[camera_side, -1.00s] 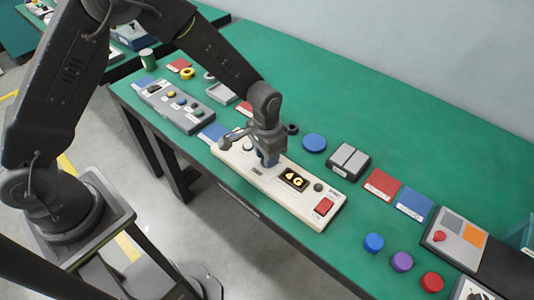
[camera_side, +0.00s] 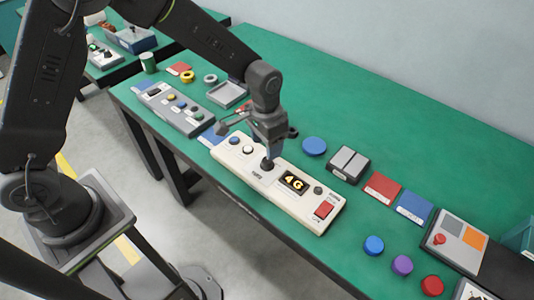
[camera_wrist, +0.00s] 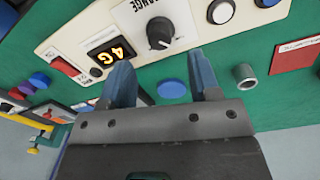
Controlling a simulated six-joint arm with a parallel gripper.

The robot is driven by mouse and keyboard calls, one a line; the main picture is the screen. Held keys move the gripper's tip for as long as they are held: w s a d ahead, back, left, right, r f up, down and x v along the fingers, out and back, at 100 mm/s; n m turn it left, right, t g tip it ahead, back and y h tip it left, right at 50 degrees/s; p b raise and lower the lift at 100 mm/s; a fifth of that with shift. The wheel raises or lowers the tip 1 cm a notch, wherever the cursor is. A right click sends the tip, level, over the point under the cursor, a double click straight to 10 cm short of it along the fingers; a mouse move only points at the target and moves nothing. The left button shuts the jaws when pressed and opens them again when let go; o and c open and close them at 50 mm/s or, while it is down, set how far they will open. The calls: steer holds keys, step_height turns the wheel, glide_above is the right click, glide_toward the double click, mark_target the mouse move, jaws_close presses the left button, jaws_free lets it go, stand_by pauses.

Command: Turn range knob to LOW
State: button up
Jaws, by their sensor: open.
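The range knob (camera_wrist: 160,35) is black and round, on a white plate of the cream panel (camera_wrist: 80,30), under a partly cut-off RANGE label in the wrist view. A short white pointer mark on it points toward the lower right there. In the side view the knob (camera_side: 267,165) shows just below my gripper (camera_side: 269,149).
On the panel are a red switch (camera_side: 324,209), a small dark knob (camera_side: 318,190) and a white button (camera_side: 248,150). A grey button panel (camera_side: 175,107) lies to the left.

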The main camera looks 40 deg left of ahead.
mark_target(265, 158)
step_height(265, 158, up, 8)
steer(key=shift+a+r, duration=0.15)
steer(key=shift+r, duration=0.05)
steer(key=s+a+r+n+t, duration=0.1)
steer(key=s+a+r+t, duration=0.2)
steer(key=s+a+r, duration=0.45)
steer(key=s+a+r+n+t, duration=0.1)
steer(key=s+a+r, duration=0.1)
steer(key=s, duration=0.4)
steer(key=s+a+r+n+t, duration=0.1)
steer(key=s+r, duration=0.2)
steer(key=s, duration=0.4)
steer(key=shift+a+t, duration=0.35)
steer(key=shift+t, duration=0.05)
steer(key=shift+c, duration=0.2)
stand_by(0.7)
